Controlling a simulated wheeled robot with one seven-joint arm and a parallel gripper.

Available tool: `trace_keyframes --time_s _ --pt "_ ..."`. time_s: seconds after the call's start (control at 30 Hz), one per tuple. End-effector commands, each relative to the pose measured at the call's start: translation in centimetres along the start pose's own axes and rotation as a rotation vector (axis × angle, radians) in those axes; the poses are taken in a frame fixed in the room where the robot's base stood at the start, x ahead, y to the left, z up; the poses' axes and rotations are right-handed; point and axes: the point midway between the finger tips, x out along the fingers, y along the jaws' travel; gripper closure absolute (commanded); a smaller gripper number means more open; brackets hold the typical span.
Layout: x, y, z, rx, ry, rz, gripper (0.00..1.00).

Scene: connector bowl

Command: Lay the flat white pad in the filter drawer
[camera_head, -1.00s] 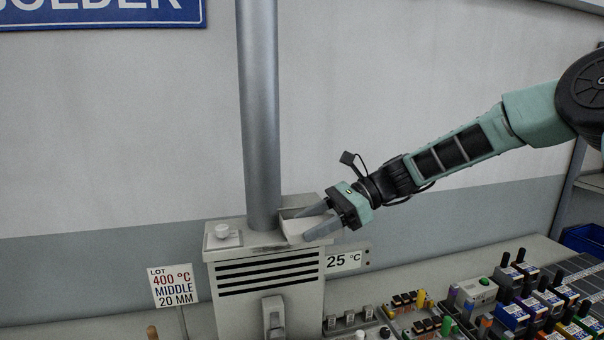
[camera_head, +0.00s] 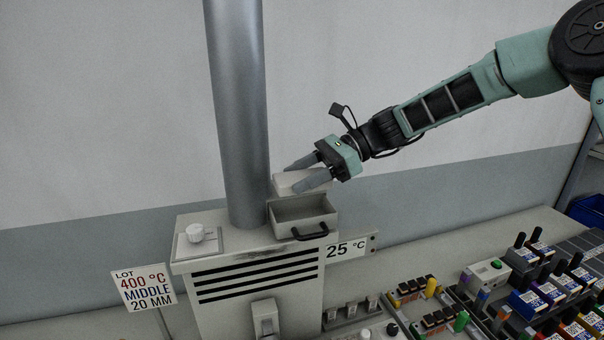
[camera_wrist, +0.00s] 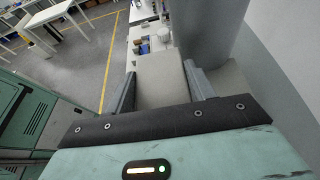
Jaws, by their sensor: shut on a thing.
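The flat white pad (camera_head: 290,182) is held between the two grey fingers of my gripper (camera_head: 296,176). It also fills the space between the fingers in the wrist view (camera_wrist: 162,82). The filter drawer (camera_head: 290,232) is a small open-topped grey box with a dark handle, at the top right of the extractor unit. The pad appears raised over the drawer's back part in the head view; the exact gap between them is hard to tell. The pad hides part of the drawer's far rim.
A thick metal pipe (camera_head: 238,110) rises close to the left of the drawer. A "25 °C" sign (camera_head: 346,248) stands to the right, with crowded connector trays (camera_head: 430,315) beyond.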

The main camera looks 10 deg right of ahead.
Motion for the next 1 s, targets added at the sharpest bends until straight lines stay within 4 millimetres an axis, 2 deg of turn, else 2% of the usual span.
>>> trace_keyframes --time_s 0.27,0.8,1.0 --pt "-0.1 0.0 0.3 0.001 -0.007 -0.001 0.68" --pt "1.1 0.0 -2.5 0.001 -0.007 -0.002 0.68" --pt "1.3 0.0 -3.0 -0.001 -0.007 -0.002 0.68"
